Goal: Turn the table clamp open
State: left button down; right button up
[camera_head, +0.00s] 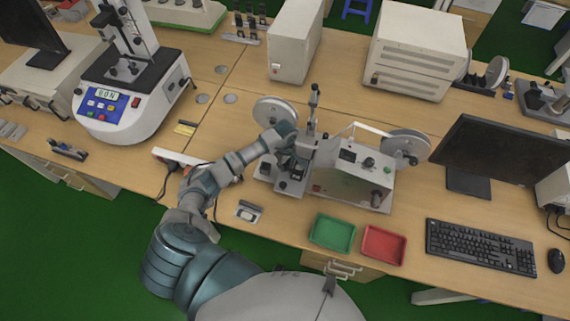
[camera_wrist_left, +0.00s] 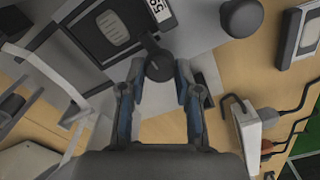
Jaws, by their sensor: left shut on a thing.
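A grey bench machine (camera_head: 352,186) with reels stands on the wooden table, mid-picture in the head view. My left gripper (camera_head: 287,137) reaches to its left part. In the left wrist view, a dark round knob (camera_wrist_left: 160,66) on a short dark lever sits between the two fingertips of my left gripper (camera_wrist_left: 160,82). The gripper is shut on this knob, which appears to be the handle of the table clamp. The fingers and arm hide most of the clamp in the head view. My right gripper shows in neither view.
A green tray (camera_head: 332,233) and a red tray (camera_head: 384,245) lie near the table's front edge, right of my arm. A keyboard (camera_head: 480,247) and a monitor (camera_head: 505,150) stand further right. A white tester (camera_head: 130,100) stands at the left.

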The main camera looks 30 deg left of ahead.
pick_arm(q)
jog(key=n+b, duration=0.1)
jog(key=n, duration=0.1)
jog(key=shift+f+n, duration=0.1)
jog(key=shift+n, duration=0.3)
jog(key=n+b, duration=0.1)
jog(key=n, duration=0.3)
jog(key=shift+s+d+n, duration=0.1)
jog(key=shift+d+n, duration=0.05)
jog(key=shift+n, duration=0.15)
jog(key=n, duration=0.5)
jog(key=shift+d+n, duration=0.15)
jog(key=shift+n, duration=2.25)
jog(key=c, duration=0.8)
grip_release()
jog(key=shift+r, duration=0.2)
